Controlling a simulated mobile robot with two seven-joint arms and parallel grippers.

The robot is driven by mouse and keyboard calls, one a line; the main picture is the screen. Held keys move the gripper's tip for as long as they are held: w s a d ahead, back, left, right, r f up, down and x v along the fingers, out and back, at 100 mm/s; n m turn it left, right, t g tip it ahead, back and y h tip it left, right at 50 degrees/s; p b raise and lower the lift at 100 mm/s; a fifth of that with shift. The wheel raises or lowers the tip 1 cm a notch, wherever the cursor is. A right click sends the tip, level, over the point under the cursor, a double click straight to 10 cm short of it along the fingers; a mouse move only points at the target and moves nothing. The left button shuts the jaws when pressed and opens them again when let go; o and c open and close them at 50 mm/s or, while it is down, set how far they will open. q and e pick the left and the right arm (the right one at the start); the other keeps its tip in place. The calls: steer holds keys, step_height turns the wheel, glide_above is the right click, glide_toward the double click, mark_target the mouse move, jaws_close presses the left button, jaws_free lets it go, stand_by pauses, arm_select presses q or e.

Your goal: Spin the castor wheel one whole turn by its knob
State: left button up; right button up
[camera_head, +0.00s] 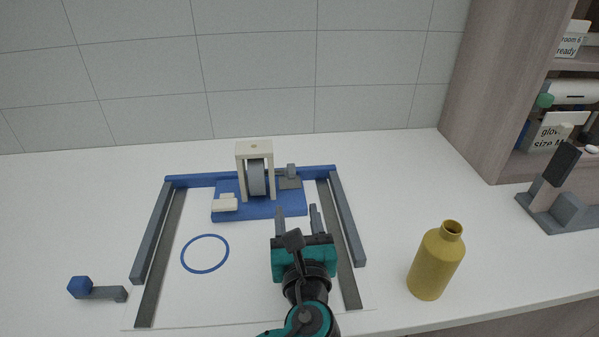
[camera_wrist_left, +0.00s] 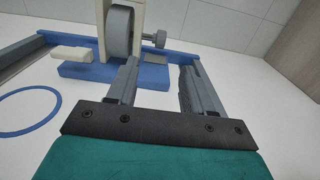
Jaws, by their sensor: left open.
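The castor wheel (camera_head: 256,178) is grey and stands upright in a cream fork (camera_head: 254,147) on a blue base (camera_head: 285,211). A small grey knob (camera_head: 291,169) sits on the wheel's right side; in the left wrist view the knob (camera_wrist_left: 159,38) shows at the end of a short shaft. My left gripper (camera_head: 296,209) is open and empty, in front of the base and a little right of the wheel. In the left wrist view the knob appears beyond the gap between the fingers (camera_wrist_left: 158,65), apart from both. My right gripper is not in view.
Grey rails (camera_head: 348,219) flank the base, with a blue bar behind it. A blue ring (camera_head: 205,236) marks the surface at left. A yellow bottle (camera_head: 437,262) stands at right. A grey block with a blue knob (camera_head: 80,287) lies at far left. The counter between bottle and right rail is clear.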

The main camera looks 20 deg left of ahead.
mark_target(290, 171)
arm_select(q)
steer(key=x, duration=1.2)
steer(key=shift+w+a, duration=0.2)
jaws_close()
steer(key=shift+g, duration=0.3)
steer(key=g, duration=0.1)
steer(key=g+h, duration=0.1)
steer(key=shift+w+r+g, duration=0.1)
steer(key=shift+r+g, duration=0.2)
steer(key=shift+r, duration=0.05)
steer(key=shift+a+g+h, duration=0.1)
steer(key=shift+g+h, duration=0.9)
steer(key=shift+g, duration=0.6)
